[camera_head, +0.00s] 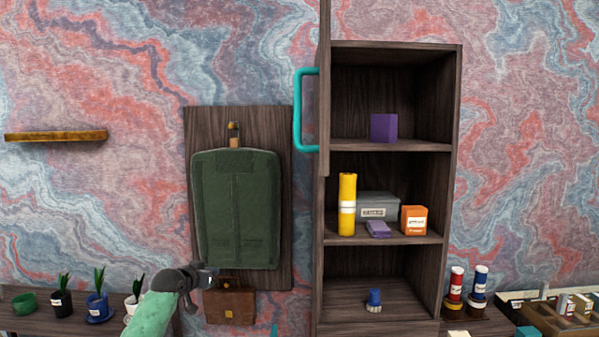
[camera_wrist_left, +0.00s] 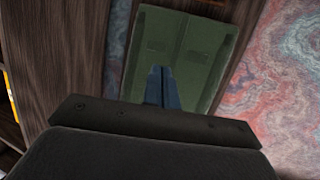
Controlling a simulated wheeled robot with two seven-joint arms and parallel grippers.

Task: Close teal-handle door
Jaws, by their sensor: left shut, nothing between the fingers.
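The wooden door (camera_head: 324,90) with the teal handle (camera_head: 297,110) stands open at the left edge of the cabinet (camera_head: 452,150). I see it nearly edge-on, with the handle sticking out on its left side. The cabinet's shelves are exposed. My left gripper (camera_head: 212,272) is low and to the left of the door, in front of the lower part of a green bag, and well apart from the handle. Its fingers (camera_wrist_left: 163,85) are together and empty in the left wrist view, pointing toward the green bag. My right gripper is not in view.
The green bag (camera_head: 237,210) hangs on a wooden panel left of the cabinet, above a brown briefcase (camera_head: 230,302). The shelves hold a purple box (camera_head: 384,127), a yellow cylinder (camera_head: 347,190), a grey case (camera_head: 378,205) and an orange box (camera_head: 414,220). Potted plants (camera_head: 97,307) stand at lower left.

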